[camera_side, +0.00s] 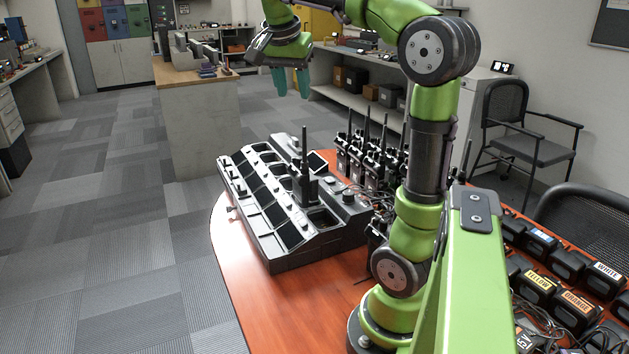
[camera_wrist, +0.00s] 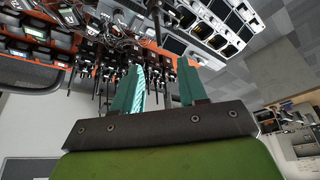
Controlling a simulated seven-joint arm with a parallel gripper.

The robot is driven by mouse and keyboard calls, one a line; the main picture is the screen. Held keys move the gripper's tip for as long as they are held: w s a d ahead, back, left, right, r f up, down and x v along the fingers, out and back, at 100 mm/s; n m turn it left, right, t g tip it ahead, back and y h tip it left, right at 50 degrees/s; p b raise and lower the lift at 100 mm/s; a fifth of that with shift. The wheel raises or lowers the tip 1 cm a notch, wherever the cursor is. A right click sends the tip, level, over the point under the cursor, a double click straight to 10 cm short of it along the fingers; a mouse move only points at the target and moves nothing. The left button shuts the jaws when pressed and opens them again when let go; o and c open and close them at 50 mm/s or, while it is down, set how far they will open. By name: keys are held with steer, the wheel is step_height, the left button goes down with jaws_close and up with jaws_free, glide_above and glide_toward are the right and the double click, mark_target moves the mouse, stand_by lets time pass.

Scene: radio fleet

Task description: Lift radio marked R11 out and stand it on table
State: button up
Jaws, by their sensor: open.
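A black radio (camera_side: 305,184) with a tall antenna stands upright in a slot of the long multi-bay charger (camera_side: 290,262). Any R11 marking is too small to read. My gripper (camera_side: 291,84) is high above and beyond the charger, its teal fingers pointing down, apart and empty. The same open fingers show in the wrist view (camera_wrist: 160,68), with nothing between them. The charger (camera_wrist: 205,22) appears at the top of the wrist view. A dark upright shape near the top middle there may be the radio, but I cannot tell.
The orange-brown table (camera_side: 235,290) has a bare strip left of and in front of the charger. Several radios with antennas (camera_side: 368,165) crowd its right side. Labelled black units (camera_side: 540,283) and cables fill the far right. A chair (camera_side: 520,130) stands behind.

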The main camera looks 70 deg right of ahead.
mark_target(304, 137)
steer(key=x, duration=1.6)
steer(key=shift+s+a, duration=0.15)
steer(key=shift+s, duration=0.05)
jaws_close()
stand_by(0.8)
